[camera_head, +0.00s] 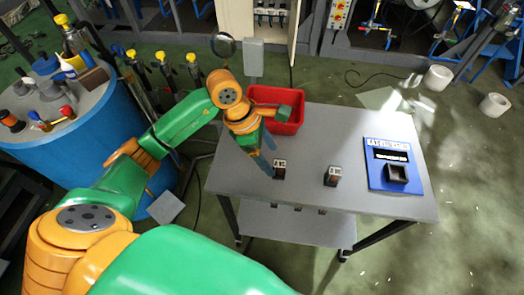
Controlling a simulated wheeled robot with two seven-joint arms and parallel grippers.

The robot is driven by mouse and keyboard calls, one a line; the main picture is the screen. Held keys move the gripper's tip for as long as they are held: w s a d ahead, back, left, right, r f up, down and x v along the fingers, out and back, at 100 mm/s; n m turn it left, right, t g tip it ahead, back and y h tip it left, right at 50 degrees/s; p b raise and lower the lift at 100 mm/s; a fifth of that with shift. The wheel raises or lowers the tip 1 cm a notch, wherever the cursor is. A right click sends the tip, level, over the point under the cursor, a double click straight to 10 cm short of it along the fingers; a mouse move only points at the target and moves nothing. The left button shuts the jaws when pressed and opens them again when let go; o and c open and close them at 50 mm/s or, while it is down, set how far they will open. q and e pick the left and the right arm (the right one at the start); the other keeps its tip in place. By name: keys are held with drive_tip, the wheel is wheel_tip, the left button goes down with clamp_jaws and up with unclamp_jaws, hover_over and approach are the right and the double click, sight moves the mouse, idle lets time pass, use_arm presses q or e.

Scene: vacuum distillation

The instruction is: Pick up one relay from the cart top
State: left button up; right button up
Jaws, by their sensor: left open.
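The grey cart top (320,130) is in the middle of the head view. Two small dark relays with pale tops stand on it: one relay (279,170) near the left, the other relay (333,176) to its right, apart from each other. My left gripper (267,156) points down over the cart's left part, open, with its fingers close behind and left of the left relay. I cannot tell whether a finger touches that relay. My right gripper is not in view.
A red bin (276,110) stands at the cart's back left, close to my left wrist. A blue panel (395,165) with a display and a dark socket lies at the right. A blue drum (90,130) with tools stands left of the cart. The cart's middle is clear.

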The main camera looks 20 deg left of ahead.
sight(279, 164)
use_arm(q)
drive_tip(key=d+f, duration=0.1)
drive_tip(key=f, duration=0.1)
drive_tip(key=w+d+f+p, duration=0.1)
drive_tip(key=f, duration=0.1)
drive_tip(key=shift+w+d, duration=0.1)
drive_tip(key=shift+d, duration=0.3)
drive_tip(key=shift+f, duration=0.3)
drive_tip(key=shift+a, duration=0.1)
clamp_jaws()
drive_tip(key=shift+r, duration=0.1)
